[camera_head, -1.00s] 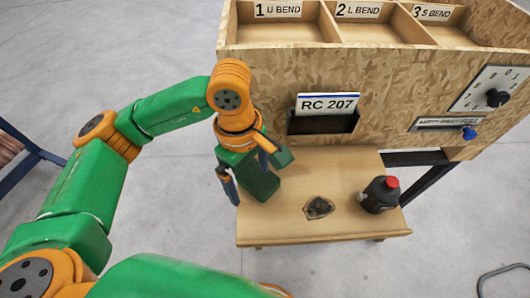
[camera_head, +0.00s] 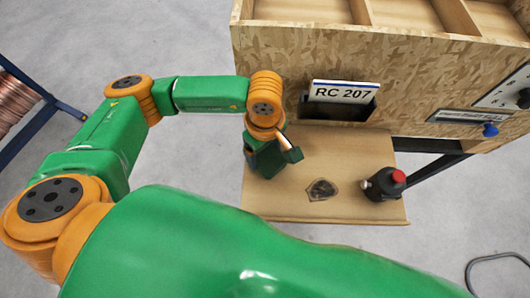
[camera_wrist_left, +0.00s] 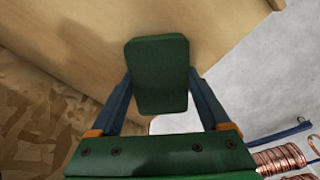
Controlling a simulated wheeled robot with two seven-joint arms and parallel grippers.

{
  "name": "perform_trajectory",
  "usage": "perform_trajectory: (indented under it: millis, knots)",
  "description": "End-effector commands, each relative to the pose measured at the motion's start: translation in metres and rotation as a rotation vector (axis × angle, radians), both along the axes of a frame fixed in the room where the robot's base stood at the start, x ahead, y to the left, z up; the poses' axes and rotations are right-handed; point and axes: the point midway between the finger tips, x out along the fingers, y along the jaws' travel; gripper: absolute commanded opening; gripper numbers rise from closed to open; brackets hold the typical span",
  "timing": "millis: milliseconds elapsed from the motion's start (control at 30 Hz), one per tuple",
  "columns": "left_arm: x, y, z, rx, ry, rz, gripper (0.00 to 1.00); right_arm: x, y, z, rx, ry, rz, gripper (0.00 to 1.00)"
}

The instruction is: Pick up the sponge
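The sponge is a dark green block (camera_wrist_left: 159,75) with rounded corners, between the two fingers of my left gripper in the left wrist view. The fingertips meet its two long sides, so my left gripper (camera_head: 271,158) looks shut on it. In the head view the gripper is over the left part of the small wooden table (camera_head: 345,155). There the sponge and fingers blend into one dark green shape. I cannot tell whether the sponge touches the tabletop. My right gripper is not in view.
A dark shield-shaped patch (camera_head: 321,190) lies mid-table. A chipboard cabinet (camera_head: 420,80) with an RC 207 sign (camera_head: 343,91) rises behind.

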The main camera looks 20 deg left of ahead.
Motion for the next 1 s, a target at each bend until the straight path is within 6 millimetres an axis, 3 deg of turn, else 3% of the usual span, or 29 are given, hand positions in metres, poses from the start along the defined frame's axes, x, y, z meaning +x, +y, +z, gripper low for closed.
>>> perform_trajectory:
  millis: [33,100,133,167,367,567,800,1000]
  knots:
    - [0.000,0.000,0.000,0.000,0.000,0.000,0.49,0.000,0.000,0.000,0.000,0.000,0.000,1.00]
    - [0.000,0.000,0.000,0.000,0.000,0.000,0.30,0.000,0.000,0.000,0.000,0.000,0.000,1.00]
    - [0.000,0.000,0.000,0.000,0.000,0.000,0.29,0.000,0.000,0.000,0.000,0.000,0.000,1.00]
    - [0.000,0.000,0.000,0.000,0.000,0.000,0.20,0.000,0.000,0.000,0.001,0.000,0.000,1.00]
    - [0.000,0.000,0.001,0.000,0.000,0.000,0.20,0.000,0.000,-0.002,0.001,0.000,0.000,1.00]
    - [0.002,-0.001,0.021,-0.003,-0.008,-0.002,0.20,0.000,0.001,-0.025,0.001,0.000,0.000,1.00]
    - [-0.048,0.007,0.088,-0.002,-0.012,-0.008,0.20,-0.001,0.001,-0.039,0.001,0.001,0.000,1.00]
    - [-0.106,0.016,0.111,-0.004,-0.015,-0.009,0.20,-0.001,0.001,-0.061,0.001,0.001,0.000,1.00]
